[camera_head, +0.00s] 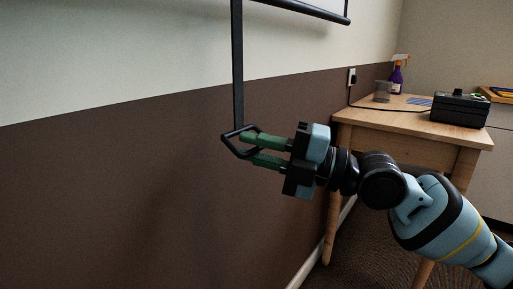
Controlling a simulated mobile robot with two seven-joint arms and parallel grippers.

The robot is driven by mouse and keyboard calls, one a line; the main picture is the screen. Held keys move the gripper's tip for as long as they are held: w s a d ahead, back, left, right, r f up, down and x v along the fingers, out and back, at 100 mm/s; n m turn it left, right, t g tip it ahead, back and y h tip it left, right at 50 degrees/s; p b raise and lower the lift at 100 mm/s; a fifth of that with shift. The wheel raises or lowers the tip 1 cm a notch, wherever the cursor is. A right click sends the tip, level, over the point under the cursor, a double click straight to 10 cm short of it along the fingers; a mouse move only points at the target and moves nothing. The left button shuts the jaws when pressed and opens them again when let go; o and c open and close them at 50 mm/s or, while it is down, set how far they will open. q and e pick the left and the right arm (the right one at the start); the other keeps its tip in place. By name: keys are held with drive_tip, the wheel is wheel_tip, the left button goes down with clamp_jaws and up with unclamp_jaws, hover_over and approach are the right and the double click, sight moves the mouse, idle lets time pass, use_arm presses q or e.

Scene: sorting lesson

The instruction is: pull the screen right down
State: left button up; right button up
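The lower edge of the screen (312,9) shows at the top, a pale sheet with a black bottom bar. A black strap (238,70) hangs straight down from above, in front of the wall. It ends in a black loop handle (230,144). My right gripper (253,149) comes in from the right at the handle. Its two green fingers are apart with a gap between them, and they overlap the handle's right part. I cannot tell whether they touch it. My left gripper is not in view.
A wooden table (405,118) stands at the right behind my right arm. A cable runs to a wall socket (352,77). The space left of the strap is free.

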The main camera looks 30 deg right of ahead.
drive_tip(key=shift+d, duration=0.1)
drive_tip(key=b+v, duration=0.3)
drive_tip(key=v, duration=0.4)
drive_tip(key=shift+s+d, duration=0.2)
drive_tip(key=shift+s, duration=0.1)
idle(0.3)
idle(0.6)
